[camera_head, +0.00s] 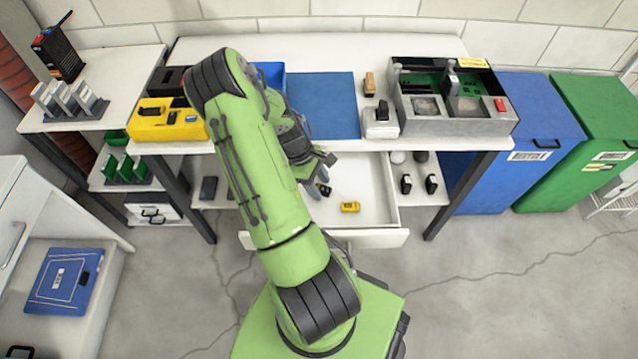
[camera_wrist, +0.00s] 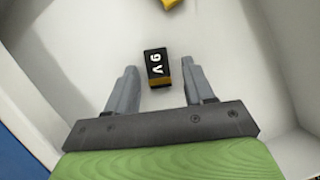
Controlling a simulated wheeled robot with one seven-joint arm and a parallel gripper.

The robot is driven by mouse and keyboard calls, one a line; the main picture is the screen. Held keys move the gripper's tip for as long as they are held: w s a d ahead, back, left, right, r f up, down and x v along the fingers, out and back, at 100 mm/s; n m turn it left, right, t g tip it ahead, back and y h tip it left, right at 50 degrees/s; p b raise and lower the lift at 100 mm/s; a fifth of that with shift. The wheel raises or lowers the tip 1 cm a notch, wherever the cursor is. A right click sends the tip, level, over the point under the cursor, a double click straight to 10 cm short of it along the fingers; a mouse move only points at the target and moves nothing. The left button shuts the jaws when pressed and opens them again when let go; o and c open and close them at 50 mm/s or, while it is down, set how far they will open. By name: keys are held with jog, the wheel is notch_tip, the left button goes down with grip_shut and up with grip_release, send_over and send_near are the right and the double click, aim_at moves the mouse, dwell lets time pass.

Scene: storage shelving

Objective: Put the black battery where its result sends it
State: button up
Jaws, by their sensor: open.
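The black battery (camera_wrist: 155,65), marked 9V with an orange-brown band at one end, lies on the floor of the open white drawer (camera_head: 375,185). In the head view the black battery (camera_head: 324,189) shows just beyond my gripper (camera_head: 318,163). In the wrist view my gripper (camera_wrist: 158,72) is open, its fingers on either side of the near end of the battery with gaps on both sides. I cannot tell how high the fingers are above it. A grey device (camera_head: 450,127) with a green board stands on the bench. A blue bin (camera_head: 535,120) and a green bin (camera_head: 605,125) stand at the right.
A yellow block (camera_head: 350,207) lies in the drawer, right of the battery. The drawer walls surround my gripper. Bin labels are too small to read.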

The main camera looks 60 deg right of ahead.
jog(key=p+v, duration=0.3)
jog(key=v, duration=0.9)
jog(key=shift+p, duration=0.35)
jog(key=w+a+r+t, duration=0.3)
jog(key=a+r, duration=0.6)
jog(key=w+a+r+t, duration=0.3)
jog(key=a+r, duration=0.5)
jog(key=a, duration=0.1)
jog(key=s+a+r+t, duration=0.2)
jog(key=s+a+r, duration=0.1)
jog(key=a, duration=0.3)
jog(key=s+a+r+t, duration=0.2)
jog(key=s+a+r, duration=0.2)
jog(key=s+a, duration=0.2)
jog(key=shift+s+a+m, duration=0.25)
jog(key=shift+a+m, duration=0.15)
jog(key=shift+a, duration=0.1)
